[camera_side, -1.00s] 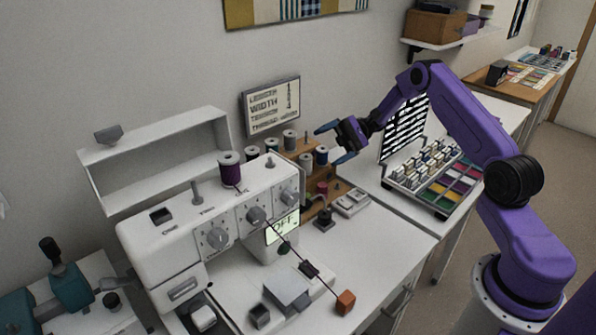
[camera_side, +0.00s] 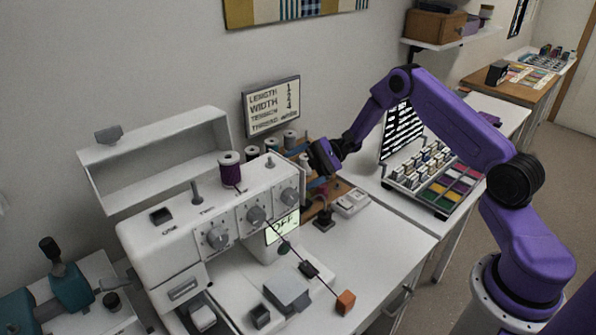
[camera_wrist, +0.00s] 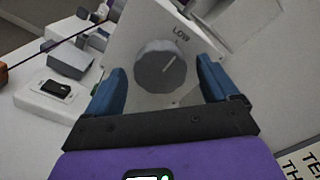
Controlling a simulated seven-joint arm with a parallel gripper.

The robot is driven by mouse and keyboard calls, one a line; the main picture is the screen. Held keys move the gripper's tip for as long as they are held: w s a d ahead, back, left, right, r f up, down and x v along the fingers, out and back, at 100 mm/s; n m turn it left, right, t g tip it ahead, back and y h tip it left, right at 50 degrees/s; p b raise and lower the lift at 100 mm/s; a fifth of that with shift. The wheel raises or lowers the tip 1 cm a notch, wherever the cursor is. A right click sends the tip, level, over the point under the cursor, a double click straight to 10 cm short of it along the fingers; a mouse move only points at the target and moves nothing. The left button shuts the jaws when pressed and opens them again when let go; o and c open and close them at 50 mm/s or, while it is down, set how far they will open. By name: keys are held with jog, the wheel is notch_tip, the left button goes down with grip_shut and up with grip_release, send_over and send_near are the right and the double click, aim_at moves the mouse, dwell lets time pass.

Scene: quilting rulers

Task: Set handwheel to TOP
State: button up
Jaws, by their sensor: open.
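The white sewing machine (camera_side: 150,240) stands on the table, with several grey dials on its front. In the wrist view, a round grey knob (camera_wrist: 158,72), apparently the handwheel, is on the machine's white end face. Its light pointer line tilts up and right, toward the label LOW (camera_wrist: 181,34). No TOP label is readable there. My gripper (camera_wrist: 162,82) is open, with one blue finger on each side of the knob and visible gaps between. In the side view, my gripper (camera_side: 312,172) is at the machine's right end; the knob is hidden there.
Thread spools (camera_side: 290,139) on a wooden rack stand close behind my gripper. A sign (camera_side: 272,106) listing LENGTH and WIDTH is on the wall. The machine's screen (camera_side: 283,227) reads OFF. An orange block (camera_side: 345,302) lies at the front. The table right of it is clear.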

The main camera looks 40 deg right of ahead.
jog(key=shift+a, duration=0.5)
jog(key=c, duration=1.1)
jog(key=shift+o, duration=0.2)
